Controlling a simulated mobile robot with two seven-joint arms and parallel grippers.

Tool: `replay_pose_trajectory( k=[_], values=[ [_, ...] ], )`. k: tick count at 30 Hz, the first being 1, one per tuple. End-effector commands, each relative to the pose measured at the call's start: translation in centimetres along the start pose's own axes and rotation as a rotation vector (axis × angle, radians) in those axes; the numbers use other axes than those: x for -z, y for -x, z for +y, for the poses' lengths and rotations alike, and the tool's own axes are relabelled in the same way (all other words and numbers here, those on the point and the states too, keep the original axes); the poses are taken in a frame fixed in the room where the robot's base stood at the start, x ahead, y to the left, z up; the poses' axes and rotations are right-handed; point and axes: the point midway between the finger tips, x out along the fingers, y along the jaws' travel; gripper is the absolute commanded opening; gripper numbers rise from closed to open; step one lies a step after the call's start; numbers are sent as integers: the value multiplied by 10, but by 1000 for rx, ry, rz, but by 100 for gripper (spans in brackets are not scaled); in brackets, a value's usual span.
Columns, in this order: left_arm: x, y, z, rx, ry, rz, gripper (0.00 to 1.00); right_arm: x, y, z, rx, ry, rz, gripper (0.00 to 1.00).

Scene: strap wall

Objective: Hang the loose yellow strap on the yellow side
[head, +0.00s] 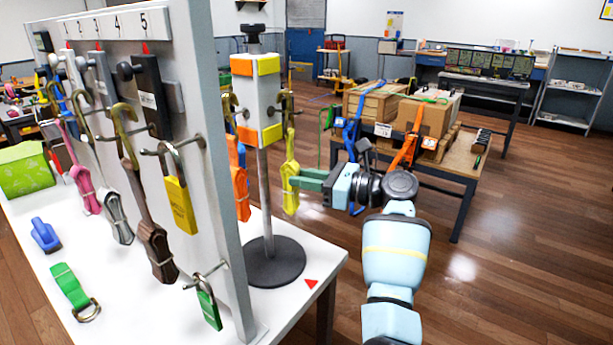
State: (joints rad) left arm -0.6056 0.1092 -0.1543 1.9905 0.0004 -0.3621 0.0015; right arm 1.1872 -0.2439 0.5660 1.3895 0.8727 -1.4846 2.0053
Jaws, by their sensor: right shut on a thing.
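The yellow strap (290,172) hangs down at the right of the grey stand head (254,100), its metal hook (288,100) at the top beside the head's right face. I cannot tell whether the hook sits on a peg. My right gripper (296,180), with green fingers, is shut on the strap's folded webbing from the right. An orange strap (240,188) hangs at the left face. My left gripper is not in view.
The grey strap wall (222,190) with several hung straps and padlocks stands left of the stand. The white tabletop (150,310) holds a green strap (70,287) and a blue object (45,235). Strapped boxes (425,114) stand on a table behind my right arm.

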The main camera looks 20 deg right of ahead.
Motion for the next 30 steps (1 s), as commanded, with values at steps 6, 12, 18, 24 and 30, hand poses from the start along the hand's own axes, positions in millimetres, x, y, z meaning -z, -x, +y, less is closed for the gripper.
replay_pose_trajectory(
  k=[6, 12, 18, 24, 30],
  values=[
    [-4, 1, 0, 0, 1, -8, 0, 0, 0, 0, 0, 0, -1, 0],
    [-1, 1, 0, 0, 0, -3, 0, 0, 0, 0, 1, 0, -1, 0],
    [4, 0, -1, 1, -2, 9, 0, 0, 0, 0, 1, 0, -1, 38],
    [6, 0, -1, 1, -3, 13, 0, 0, 0, 0, 1, 0, -1, 48],
    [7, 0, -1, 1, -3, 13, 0, 0, 3, 0, 2, -1, 0, 48]
  ],
)
